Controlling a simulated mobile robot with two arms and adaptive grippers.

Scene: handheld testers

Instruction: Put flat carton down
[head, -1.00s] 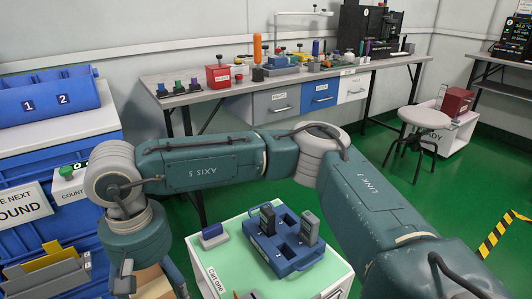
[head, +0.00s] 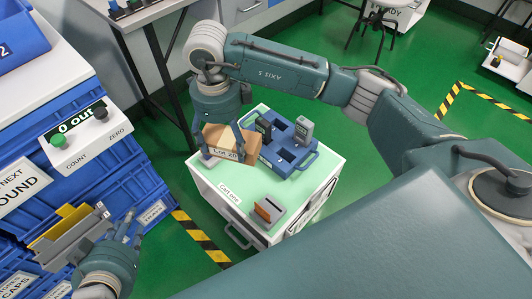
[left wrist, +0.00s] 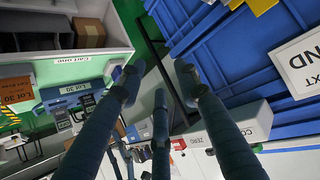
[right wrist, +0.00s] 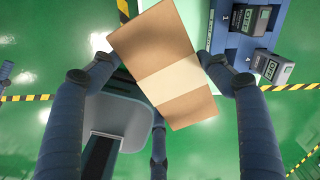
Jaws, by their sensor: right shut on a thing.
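The brown flat carton (head: 240,143), with a pale band and a "Lot 20" label, is in my right gripper (head: 238,138) in the head view. It is over the back left of the green-topped cart (head: 225,178); I cannot tell whether it touches. In the right wrist view the carton (right wrist: 150,45) lies between the fingers of my right gripper (right wrist: 160,85), which is shut on it. My left gripper (head: 127,232) is empty at the lower left, beside the blue crates. Its fingers are spread in the left wrist view (left wrist: 158,80).
A blue tray (head: 294,163) with grey testers stands on the cart beside the carton. A small card holder (head: 270,210) is near the cart's front. The cart top between them is clear. A counter box (head: 85,135) sits on the blue crates at left.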

